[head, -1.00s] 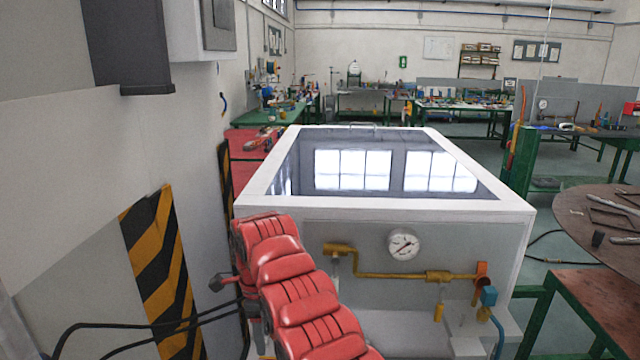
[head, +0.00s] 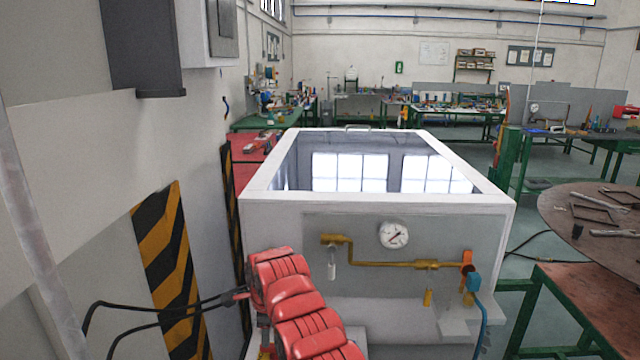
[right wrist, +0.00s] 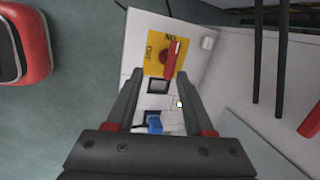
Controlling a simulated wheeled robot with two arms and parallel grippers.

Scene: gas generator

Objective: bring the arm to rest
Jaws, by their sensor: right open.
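My right arm, in red segmented covers, rises from the bottom of the head view in front of the white generator cabinet (head: 290,215). Its gripper is mostly hidden there. In the right wrist view my right gripper (right wrist: 156,80) is open, with its two dark fingers apart and nothing between them. Beyond the fingers is a white panel with a yellow plate (right wrist: 158,35) carrying a red rotary switch (right wrist: 171,52). A dark square socket (right wrist: 158,87) and a blue part (right wrist: 154,124) lie lower on it. My left gripper is not in view.
A gauge (head: 393,235) and brass pipe (head: 385,263) are on the cabinet front. Two black cables (head: 130,305) run from the left towards my arm, past a striped wall strip (head: 165,260). A round table (head: 570,212) stands at right.

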